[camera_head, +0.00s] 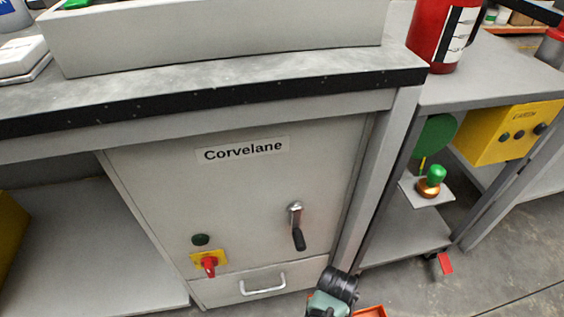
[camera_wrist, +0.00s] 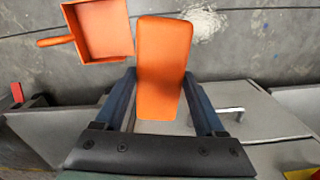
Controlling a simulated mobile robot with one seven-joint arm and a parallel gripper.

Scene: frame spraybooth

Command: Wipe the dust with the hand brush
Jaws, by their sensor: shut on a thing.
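The hand brush (camera_wrist: 163,70) shows in the wrist view as a long orange block. My gripper (camera_wrist: 160,78) is shut on it, one finger on each side. Its bristles are not visible from here. A pale speckled patch of dust (camera_wrist: 206,22) lies on the grey floor above and to the right of the brush in the wrist view. An orange dustpan (camera_wrist: 104,30) with a handle lies on the floor at the upper left. In the head view the end of my arm shows at the bottom, with a piece of orange beside it; I cannot tell which orange thing that is.
A grey cabinet labelled Corvelane (camera_head: 240,185) stands under the workbench (camera_head: 215,95), with a lever, a red switch and a drawer handle. A metal cart (camera_head: 410,235) stands to the right. Open floor (camera_head: 500,265) lies at lower right.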

